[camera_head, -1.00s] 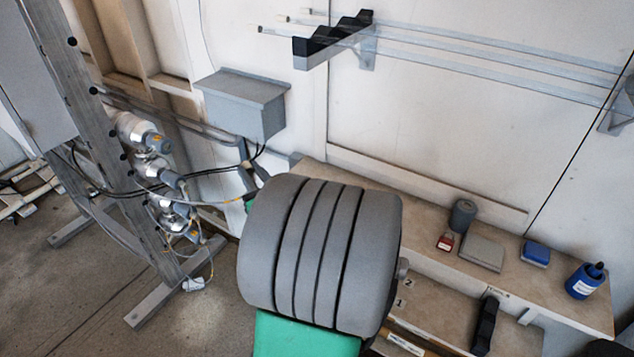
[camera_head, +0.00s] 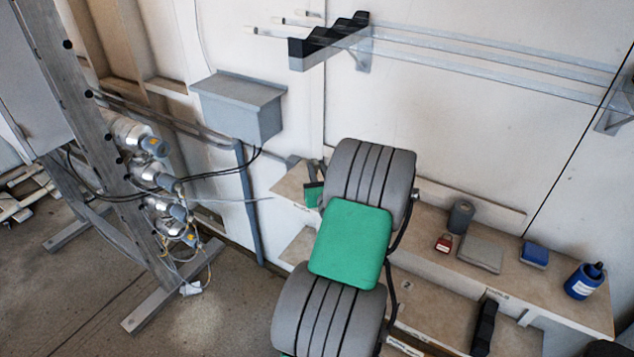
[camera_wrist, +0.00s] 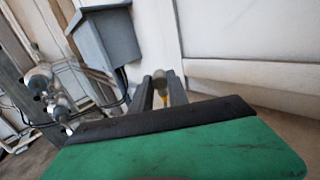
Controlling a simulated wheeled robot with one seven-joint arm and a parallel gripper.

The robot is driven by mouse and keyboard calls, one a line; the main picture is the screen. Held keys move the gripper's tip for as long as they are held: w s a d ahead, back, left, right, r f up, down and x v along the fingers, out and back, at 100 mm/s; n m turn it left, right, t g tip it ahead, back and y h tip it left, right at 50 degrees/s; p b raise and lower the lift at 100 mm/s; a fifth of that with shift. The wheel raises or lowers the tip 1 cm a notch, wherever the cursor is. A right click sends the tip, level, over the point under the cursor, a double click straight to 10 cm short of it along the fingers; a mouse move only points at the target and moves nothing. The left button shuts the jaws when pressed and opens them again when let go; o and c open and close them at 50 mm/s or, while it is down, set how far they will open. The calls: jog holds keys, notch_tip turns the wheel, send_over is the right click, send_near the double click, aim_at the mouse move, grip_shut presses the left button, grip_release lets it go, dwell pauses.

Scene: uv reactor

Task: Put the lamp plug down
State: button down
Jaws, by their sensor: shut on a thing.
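My gripper (camera_wrist: 158,92) shows in the wrist view as a green palm with a black bar and two grey fingers. The fingers are shut on the lamp plug (camera_wrist: 160,77), a small greyish piece with a yellow part below it. In the head view, the green part of my gripper (camera_head: 313,192) shows left of my arm, over the left end of the bench (camera_head: 290,184). The plug cannot be made out there. I cannot tell whether it touches the bench top.
A grey box (camera_head: 240,105) hangs on the wall with cables below. At left, a metal frame (camera_head: 110,160) carries several lamp ends (camera_head: 150,172) with loose wires. On the bench's right are a grey cup (camera_head: 461,216), a red padlock (camera_head: 443,243), a grey pad (camera_head: 480,253) and a blue bottle (camera_head: 584,281).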

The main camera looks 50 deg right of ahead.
jog(key=shift+w+d+f, duration=0.15)
jog(key=shift+d+f, duration=0.1)
jog(key=shift+f, duration=0.1)
notch_tip(320, 180, down, 4)
jog(key=shift+w+d+r+b, duration=0.15)
jog(key=shift+r+b, duration=0.1)
jog(key=shift+b, duration=0.4)
jog(key=shift+r, duration=0.15)
